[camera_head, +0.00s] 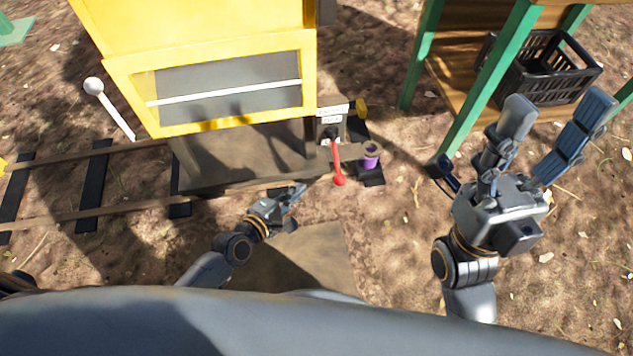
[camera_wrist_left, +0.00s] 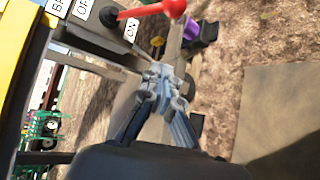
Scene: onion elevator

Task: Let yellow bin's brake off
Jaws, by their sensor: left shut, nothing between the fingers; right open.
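The yellow bin (camera_head: 210,55) stands on rails at the upper left of the head view. A small grey brake box with white labels (camera_head: 332,117) sits at its lower right corner. A red lever with a ball end (camera_head: 338,170) hangs down from the box. The lever also shows in the left wrist view (camera_wrist_left: 150,11), beside a label reading ON. My left gripper (camera_head: 297,192) is shut and empty, below and left of the red ball, apart from it; its fingertips show in the wrist view (camera_wrist_left: 160,75). My right gripper (camera_head: 555,115) is open and empty, at the right.
A purple cylinder (camera_head: 371,157) stands just right of the lever. A green-legged wooden stand (camera_head: 485,80) holds a black crate (camera_head: 550,75) at the upper right. A white-knobbed lever (camera_head: 108,107) leans left of the bin.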

